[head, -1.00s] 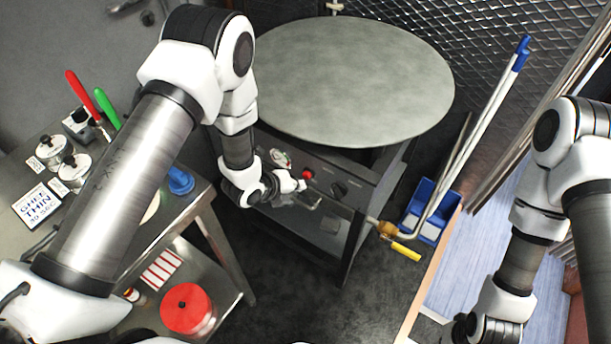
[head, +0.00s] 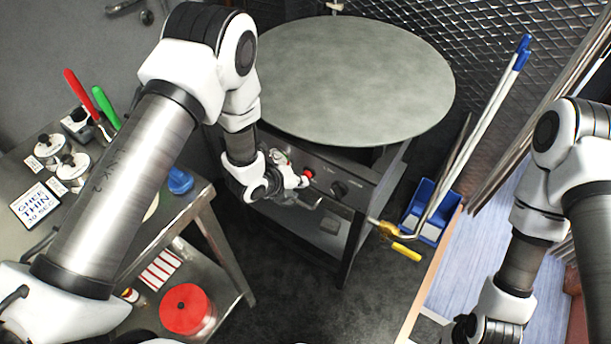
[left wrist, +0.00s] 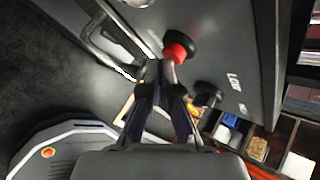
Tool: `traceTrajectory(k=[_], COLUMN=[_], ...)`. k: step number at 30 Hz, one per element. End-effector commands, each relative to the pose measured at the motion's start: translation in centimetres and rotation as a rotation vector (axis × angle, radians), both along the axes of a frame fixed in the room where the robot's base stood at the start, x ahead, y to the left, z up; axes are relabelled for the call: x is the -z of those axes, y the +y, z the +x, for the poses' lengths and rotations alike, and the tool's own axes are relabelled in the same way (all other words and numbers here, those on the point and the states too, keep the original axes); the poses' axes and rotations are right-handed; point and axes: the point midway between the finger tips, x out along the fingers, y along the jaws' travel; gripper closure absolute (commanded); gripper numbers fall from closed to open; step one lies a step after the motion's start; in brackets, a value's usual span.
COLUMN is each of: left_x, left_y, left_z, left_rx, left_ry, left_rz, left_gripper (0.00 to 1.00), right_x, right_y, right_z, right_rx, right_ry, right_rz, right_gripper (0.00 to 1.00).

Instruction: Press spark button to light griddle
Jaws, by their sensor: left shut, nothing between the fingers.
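The griddle's round grey plate (head: 350,80) sits on a dark stand with a sloping front panel (head: 318,163). A red button (head: 309,173) with a dark collar is on the panel; it also shows in the left wrist view (left wrist: 176,52). A black knob (head: 338,188) is to its right, and it shows in the left wrist view (left wrist: 208,94). My left gripper (head: 302,183) is shut and empty, its tips right at the red button. In the left wrist view its fingertips (left wrist: 160,68) overlap the button's lower-left edge; contact is unclear. My right gripper is out of view.
A metal bar runs across the panel's front below the gripper. A brass valve with a yellow handle (head: 407,252) is at the stand's right. A blue bin (head: 425,222) and long-handled tools stand beyond it. A steel table (head: 190,215) with canisters is on the left.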

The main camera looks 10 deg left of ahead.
Motion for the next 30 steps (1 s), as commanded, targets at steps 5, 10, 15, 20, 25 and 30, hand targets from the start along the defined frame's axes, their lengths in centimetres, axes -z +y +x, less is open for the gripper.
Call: traceTrajectory(k=[5,10,15,20,25,30], left_x=[0.0,0.0,-0.1,-0.1,0.0,0.0], left_y=[-0.1,-0.2,-0.2,-0.2,0.0,0.4], left_z=[0.2,0.5,0.5,0.5,0.0,-0.9], left_rx=[0.000,-0.001,-0.002,-0.001,-0.001,-0.002], left_ry=[-0.001,-0.003,-0.002,-0.002,0.000,-0.001], left_rz=[0.000,-0.001,-0.001,0.000,0.000,-0.002], left_gripper=[1.00,1.00,1.00,1.00,1.00,1.00], right_x=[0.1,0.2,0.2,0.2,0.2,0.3], right_y=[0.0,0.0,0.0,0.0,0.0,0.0], right_z=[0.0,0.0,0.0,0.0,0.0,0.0], right_rx=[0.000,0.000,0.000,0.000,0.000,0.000], right_ry=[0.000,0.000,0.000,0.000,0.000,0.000], right_rz=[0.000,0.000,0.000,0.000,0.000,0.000], right_gripper=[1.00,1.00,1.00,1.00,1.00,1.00])
